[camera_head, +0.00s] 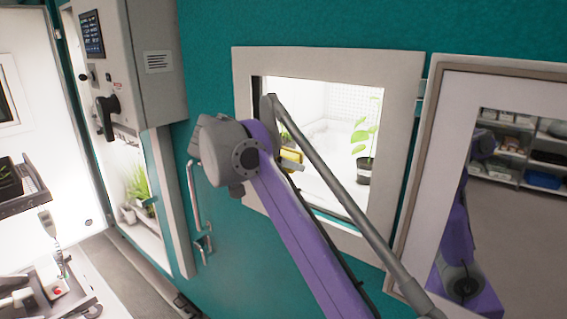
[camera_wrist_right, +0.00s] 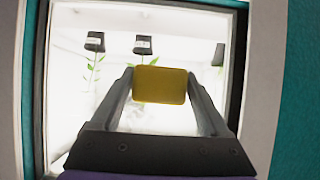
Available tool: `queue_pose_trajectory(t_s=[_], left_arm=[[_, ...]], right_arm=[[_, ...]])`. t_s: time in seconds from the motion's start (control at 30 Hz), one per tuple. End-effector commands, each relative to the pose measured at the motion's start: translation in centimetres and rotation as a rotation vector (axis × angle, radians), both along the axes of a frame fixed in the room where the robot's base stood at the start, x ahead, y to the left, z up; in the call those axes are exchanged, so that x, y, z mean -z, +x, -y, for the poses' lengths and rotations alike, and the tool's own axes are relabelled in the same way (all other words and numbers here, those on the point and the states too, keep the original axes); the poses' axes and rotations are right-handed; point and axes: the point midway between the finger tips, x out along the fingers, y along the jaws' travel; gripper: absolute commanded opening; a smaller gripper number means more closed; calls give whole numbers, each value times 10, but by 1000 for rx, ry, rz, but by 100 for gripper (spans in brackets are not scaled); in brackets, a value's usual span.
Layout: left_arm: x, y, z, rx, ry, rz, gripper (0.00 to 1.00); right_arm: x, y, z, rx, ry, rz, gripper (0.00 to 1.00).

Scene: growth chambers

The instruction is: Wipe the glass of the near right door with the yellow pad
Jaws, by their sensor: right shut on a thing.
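The yellow pad (camera_wrist_right: 160,85) is held between the two dark fingers of my right gripper (camera_wrist_right: 162,90), in front of a bright glass pane (camera_wrist_right: 75,80). In the head view the pad (camera_head: 292,157) shows as a small yellow piece beside my purple right arm. It overlaps the glass of a teal door with a white window frame (camera_head: 390,110). My wrist and arm hide part of this glass and most of the gripper. I cannot tell whether the pad touches the glass. My left gripper is not in view.
The door's metal handle (camera_head: 195,205) is left of the window. A white-framed reflective panel (camera_head: 540,220) at right mirrors shelves and my arm. A grey control box (camera_head: 150,60) stands left. Potted plants (camera_head: 363,170) show behind the glass. A tray (camera_head: 35,200) is at far left.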

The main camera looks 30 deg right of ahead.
Motion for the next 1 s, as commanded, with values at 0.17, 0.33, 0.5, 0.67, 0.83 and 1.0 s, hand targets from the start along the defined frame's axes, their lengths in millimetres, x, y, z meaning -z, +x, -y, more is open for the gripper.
queue_pose_trajectory(t_s=[0.17, 0.33, 0.5, 0.67, 0.83, 1.0], left_arm=[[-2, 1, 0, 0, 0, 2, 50], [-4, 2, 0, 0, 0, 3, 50], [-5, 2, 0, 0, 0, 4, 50], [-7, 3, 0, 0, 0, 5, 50], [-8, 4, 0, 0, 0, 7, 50], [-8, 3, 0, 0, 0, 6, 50]], right_arm=[[-1, 1, 3, 0, 0, 1, 34], [-1, 3, 6, 0, 0, 0, 34], [-1, 4, 10, 0, 0, 0, 34], [0, 5, 13, 0, 0, 0, 34], [0, 7, 16, 0, 0, 1, 34], [0, 5, 17, 0, 0, 0, 34]])
